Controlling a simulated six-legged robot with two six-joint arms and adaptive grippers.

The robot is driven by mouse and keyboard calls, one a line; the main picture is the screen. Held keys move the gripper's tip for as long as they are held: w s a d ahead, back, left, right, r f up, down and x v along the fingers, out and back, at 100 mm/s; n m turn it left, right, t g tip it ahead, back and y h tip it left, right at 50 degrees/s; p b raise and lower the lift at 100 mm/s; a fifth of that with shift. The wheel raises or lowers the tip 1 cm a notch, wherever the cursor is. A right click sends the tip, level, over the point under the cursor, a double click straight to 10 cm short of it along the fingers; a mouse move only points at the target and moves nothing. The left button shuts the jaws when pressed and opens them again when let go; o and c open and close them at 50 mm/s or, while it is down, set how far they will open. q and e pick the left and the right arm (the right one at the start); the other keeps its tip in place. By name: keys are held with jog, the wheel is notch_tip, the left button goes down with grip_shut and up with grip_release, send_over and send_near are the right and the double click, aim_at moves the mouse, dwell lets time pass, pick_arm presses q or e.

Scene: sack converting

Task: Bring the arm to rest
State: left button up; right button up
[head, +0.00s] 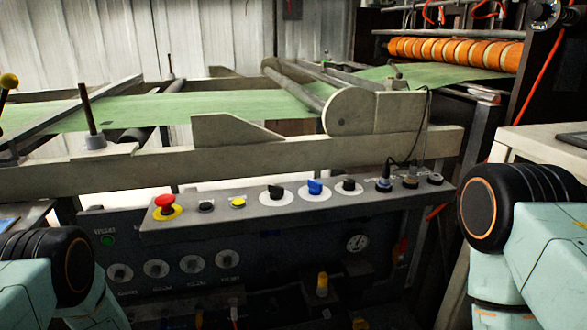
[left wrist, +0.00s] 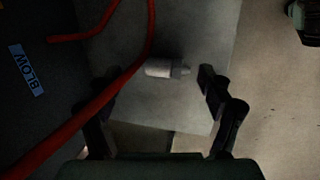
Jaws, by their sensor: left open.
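My left gripper (left wrist: 158,80) shows in the left wrist view with its two dark fingers spread apart. Nothing is held between them. A small white cylindrical fitting with a grey tip (left wrist: 165,69) shows beyond the fingers, apart from them as far as I can tell. In the head view my two arms show only as teal links with black joints at the lower left and right. Neither gripper is in that view.
A control panel (head: 290,212) with a red stop button (head: 165,206) and several knobs lies ahead. Green sheet (head: 190,108) runs across the machine behind it. A red hose (left wrist: 125,75) crosses the left wrist view near the left finger. A blue "BLOW" label (left wrist: 28,70) is at left.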

pick_arm(q)
jog(key=d+v, duration=0.1)
jog(key=v, duration=1.1)
jog(key=x, duration=0.8)
jog(key=a+x, duration=0.1)
jog(key=x, duration=0.3)
jog(key=shift+f, duration=0.2)
jog(key=shift+r+p, duration=0.6)
jog(key=shift+r, duration=0.05)
notch_tip(320, 180, up, 5)
jog(key=p, duration=0.5)
jog(key=shift+r+p, duration=0.1)
jog(key=shift+p, duration=0.2)
jog(key=s+d+r+n+t+h, duration=0.1)
jog(key=s+d+r+h, duration=0.1)
jog(key=r, duration=0.6)
jog(key=s+d+r+n+t+h+p, duration=0.1)
jog(key=s+d+r+h, duration=0.2)
jog(key=r, duration=0.5)
jog(key=s+d+r+n+t+h+p, duration=0.1)
jog(key=s+d+r+n+t+h, duration=0.1)
jog(key=r, duration=0.7)
jog(key=shift+s+d+h, duration=0.15)
jog(key=shift+d+h, duration=0.75)
jog(key=shift+d, duration=0.2)
jog(key=shift+s, duration=0.1)
